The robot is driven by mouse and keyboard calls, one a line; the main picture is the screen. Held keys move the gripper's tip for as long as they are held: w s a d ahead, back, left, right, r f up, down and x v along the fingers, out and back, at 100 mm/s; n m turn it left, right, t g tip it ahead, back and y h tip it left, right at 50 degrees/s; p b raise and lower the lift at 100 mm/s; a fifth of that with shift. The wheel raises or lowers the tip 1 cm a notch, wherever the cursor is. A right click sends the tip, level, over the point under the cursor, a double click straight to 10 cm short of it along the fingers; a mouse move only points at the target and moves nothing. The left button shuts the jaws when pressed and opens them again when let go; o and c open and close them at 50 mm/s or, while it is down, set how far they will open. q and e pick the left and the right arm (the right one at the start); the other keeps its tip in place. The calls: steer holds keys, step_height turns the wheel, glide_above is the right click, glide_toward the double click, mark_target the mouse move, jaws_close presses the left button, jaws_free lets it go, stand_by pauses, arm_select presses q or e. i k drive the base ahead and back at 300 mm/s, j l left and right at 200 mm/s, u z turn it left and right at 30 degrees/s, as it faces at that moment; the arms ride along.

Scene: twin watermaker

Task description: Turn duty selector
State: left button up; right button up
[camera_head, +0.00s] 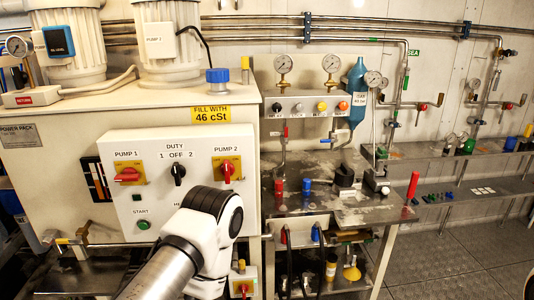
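The duty selector (178,173) is a black knob on the white front panel of the control box (120,208). It sits under the labels DUTY and 1 OFF 2, and its handle looks about upright, near OFF. One of my arms, likely the left, rises from the bottom edge to a white joint just below and right of the selector, apart from it in the picture. Neither gripper is visible; the arm in view shows no fingers.
A red PUMP 1 switch (127,175) lies horizontal left of the selector; a red PUMP 2 switch (227,170) stands upright to its right. A green START button (144,225) is below. My arm covers the panel's lower right. A bench (350,212) with tools stands to the right.

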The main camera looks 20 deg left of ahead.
mark_target(178, 171)
steer(key=u, duration=1.25)
